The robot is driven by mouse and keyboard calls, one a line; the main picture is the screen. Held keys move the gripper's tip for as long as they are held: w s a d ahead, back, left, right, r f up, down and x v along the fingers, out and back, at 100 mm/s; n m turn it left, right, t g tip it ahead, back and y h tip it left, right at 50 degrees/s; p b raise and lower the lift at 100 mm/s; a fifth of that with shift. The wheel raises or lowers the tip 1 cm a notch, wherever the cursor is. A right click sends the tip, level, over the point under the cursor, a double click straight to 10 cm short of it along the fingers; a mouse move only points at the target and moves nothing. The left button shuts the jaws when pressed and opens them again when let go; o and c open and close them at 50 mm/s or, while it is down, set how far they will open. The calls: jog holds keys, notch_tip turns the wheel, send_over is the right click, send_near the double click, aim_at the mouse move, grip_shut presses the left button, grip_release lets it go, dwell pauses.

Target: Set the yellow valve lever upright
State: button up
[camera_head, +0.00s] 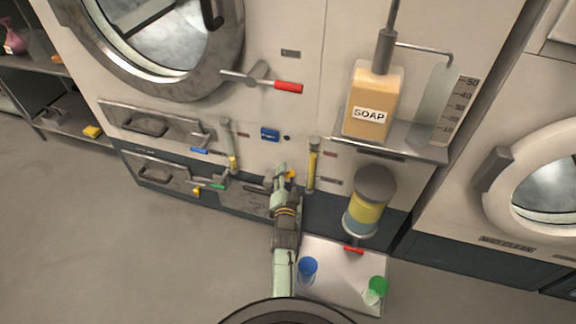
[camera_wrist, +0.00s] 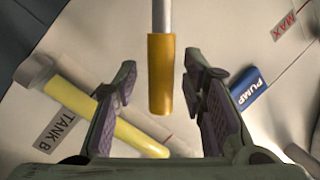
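The yellow valve lever (camera_wrist: 161,75) shows in the wrist view as a yellow sleeve on a grey rod. The rod enters from the top edge, and the sleeve's end lies between the two fingers. My gripper (camera_wrist: 160,85) is open, with one finger on each side of the sleeve and a visible gap on both sides. In the head view my gripper (camera_head: 282,174) is at the lower machine panel, and a small patch of the yellow lever (camera_head: 291,175) shows beside it. My gripper hides the rest of the lever there, including its pivot.
Gauge tubes with yellow liquid stand left (camera_head: 231,150) and right (camera_head: 311,165) of my gripper. A blue PUMP tag (camera_wrist: 247,88) is close by the right finger. A soap shelf (camera_head: 400,146), a yellow-filled dispenser (camera_head: 369,203) and a tray with blue (camera_head: 307,268) and green (camera_head: 376,289) cups are rightward.

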jog(key=shift+w, duration=0.2)
jog(key=shift+r, duration=0.1)
jog(key=shift+c, duration=0.2)
grip_shut()
dwell(0.5)
